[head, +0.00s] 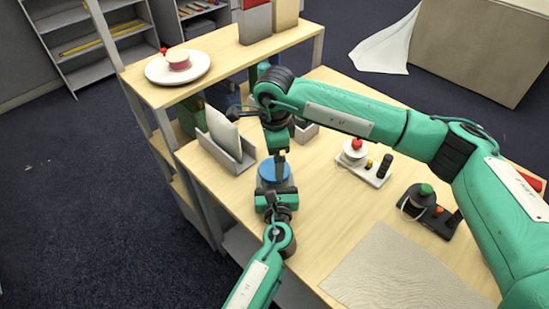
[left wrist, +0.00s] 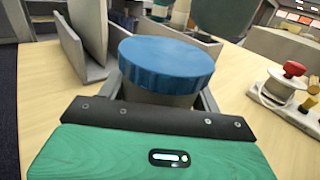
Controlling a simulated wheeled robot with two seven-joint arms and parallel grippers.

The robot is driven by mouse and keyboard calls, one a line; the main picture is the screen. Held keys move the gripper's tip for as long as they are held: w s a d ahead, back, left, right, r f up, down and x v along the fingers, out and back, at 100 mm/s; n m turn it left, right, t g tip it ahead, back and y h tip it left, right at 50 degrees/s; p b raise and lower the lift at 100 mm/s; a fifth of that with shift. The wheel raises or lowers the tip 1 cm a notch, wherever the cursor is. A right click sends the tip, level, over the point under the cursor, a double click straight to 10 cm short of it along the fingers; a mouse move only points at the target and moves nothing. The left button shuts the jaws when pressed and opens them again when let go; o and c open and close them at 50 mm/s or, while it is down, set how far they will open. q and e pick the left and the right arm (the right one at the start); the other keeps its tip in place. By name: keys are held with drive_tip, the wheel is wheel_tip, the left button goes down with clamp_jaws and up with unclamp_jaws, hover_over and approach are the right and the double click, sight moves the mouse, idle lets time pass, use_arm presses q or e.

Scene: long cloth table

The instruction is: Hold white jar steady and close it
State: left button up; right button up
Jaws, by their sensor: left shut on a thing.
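The jar (left wrist: 160,98) stands upright on the wooden table, its pale body mostly hidden under a wide blue lid (left wrist: 165,62). The lid sits on top; I cannot tell how tightly. In the head view the blue lid (head: 267,170) shows between my two grippers. My left gripper (head: 276,188) reaches in from the front, its fingers on both sides of the jar body below the lid. My right gripper (head: 281,157) points down from above, over the lid. Its fingertips are small and partly merged with the lid, so their opening and any contact are unclear.
A grey file holder (head: 228,150) stands close left of the jar. A raised shelf with a white plate (head: 157,73) is behind it. Spool stands (head: 373,176) and (head: 437,218) are to the right. A pale mat (head: 395,275) lies at the front right. Table between is clear.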

sight(274, 180)
drive_tip(key=shift+c, duration=0.4)
drive_tip(key=r+n, duration=0.1)
drive_tip(key=n, duration=0.2)
drive_tip(key=shift+r, duration=0.4)
drive_tip(key=n, duration=0.2)
drive_tip(key=r+n, duration=0.1)
drive_tip(key=shift+r+n, duration=0.3)
drive_tip(key=shift+n, duration=0.1)
drive_tip(key=shift+f, duration=0.1)
drive_tip(key=shift+f, duration=3.9)
drive_tip(key=shift+c, duration=0.4)
drive_tip(key=c, duration=0.9)
drive_tip(key=o, duration=1.1)
drive_tip(key=shift+c, duration=0.2)
